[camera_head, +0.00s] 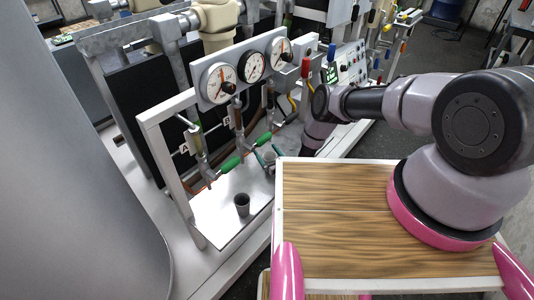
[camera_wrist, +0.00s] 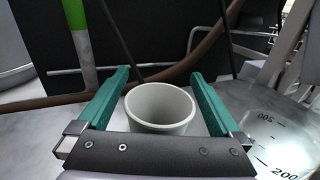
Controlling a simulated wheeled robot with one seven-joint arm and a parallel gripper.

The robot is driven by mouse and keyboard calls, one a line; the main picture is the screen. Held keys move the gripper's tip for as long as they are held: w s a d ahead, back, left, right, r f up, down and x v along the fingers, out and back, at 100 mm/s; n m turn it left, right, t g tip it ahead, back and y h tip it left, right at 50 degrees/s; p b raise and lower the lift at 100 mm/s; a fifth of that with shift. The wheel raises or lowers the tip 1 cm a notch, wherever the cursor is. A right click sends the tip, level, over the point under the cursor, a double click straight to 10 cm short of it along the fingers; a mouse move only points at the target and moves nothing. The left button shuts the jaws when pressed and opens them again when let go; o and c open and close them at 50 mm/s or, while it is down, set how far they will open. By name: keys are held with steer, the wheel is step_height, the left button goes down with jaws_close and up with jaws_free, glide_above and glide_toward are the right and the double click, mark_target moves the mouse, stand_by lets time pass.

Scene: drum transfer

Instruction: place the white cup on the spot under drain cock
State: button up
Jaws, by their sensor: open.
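A white cup (camera_wrist: 160,108) stands upright and empty in the wrist view, between the two teal fingers of my gripper (camera_wrist: 160,98). The fingers are open, one on each side of the cup, and I see no grip on it. In the head view, my gripper (camera_head: 269,155) is over the far right end of the pale metal tray (camera_head: 215,213), beside the green-handled drain cocks (camera_head: 230,164). Whatever is between the fingers is hard to make out there.
A clear vessel with 200 marks (camera_wrist: 280,145) stands close to the right finger in the wrist view. A panel with gauges (camera_head: 251,68) rises above the cocks, and a metal frame post (camera_head: 172,175) stands at left. My wood-topped base borders the tray.

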steer(key=shift+r, duration=0.15)
steer(key=v, duration=1.2)
